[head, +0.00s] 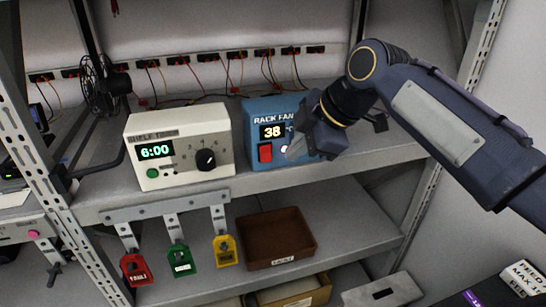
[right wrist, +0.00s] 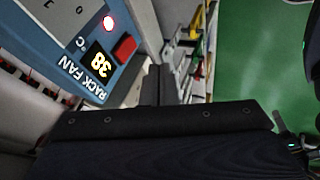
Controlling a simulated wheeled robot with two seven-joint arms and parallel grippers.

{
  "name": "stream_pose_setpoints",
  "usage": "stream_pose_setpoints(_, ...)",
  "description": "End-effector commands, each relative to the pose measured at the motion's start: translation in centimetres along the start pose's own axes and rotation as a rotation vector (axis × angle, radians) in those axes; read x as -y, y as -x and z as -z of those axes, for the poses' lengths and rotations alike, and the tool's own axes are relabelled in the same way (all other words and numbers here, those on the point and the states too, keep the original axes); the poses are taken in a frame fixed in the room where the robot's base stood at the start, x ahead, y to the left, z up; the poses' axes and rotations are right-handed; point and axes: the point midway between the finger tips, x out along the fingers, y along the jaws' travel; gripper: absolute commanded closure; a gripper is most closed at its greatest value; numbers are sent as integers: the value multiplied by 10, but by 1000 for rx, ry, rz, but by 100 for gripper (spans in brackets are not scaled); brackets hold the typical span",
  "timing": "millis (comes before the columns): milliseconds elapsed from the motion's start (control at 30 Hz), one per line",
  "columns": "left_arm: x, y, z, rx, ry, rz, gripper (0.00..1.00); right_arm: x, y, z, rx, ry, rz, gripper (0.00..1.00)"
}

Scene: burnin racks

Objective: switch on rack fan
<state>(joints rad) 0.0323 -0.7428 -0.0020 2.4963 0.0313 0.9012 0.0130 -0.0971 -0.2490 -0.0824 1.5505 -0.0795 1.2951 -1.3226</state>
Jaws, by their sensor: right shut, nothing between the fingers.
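The blue rack fan box (head: 257,110) stands on the upper shelf, with "RACK FAN" on its face and a display reading 38. Its red switch (head: 265,153) is at the lower left of the face, with a small lit lamp beside it. In the right wrist view the box (right wrist: 75,45) appears rotated, with the red switch (right wrist: 124,48) and a glowing red lamp (right wrist: 109,22). My right gripper (head: 298,150) is shut and empty, in front of the box's right part, hiding some of it. I cannot tell whether it touches the box. My left gripper is not in view.
A cream timer box (head: 180,128) showing 6:00 stands just left of the blue box. A black fan (head: 98,85) is further left. Red, green and yellow tags (head: 179,260) hang below the shelf edge, beside a brown tray (head: 277,238). Wires line the back wall.

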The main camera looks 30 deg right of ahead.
Motion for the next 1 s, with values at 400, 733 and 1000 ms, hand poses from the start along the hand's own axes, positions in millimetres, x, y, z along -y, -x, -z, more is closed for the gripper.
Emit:
stream_pose_setpoints(400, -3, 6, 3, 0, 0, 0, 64, -16, -76, 0, 2, -2, 2, 100)
stream_pose_setpoints(733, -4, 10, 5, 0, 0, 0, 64, -34, -89, -2, 0, 0, 0, 100)
stream_pose_setpoints(1000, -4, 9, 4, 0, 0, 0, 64, -34, -89, -2, 0, 0, -1, 100)
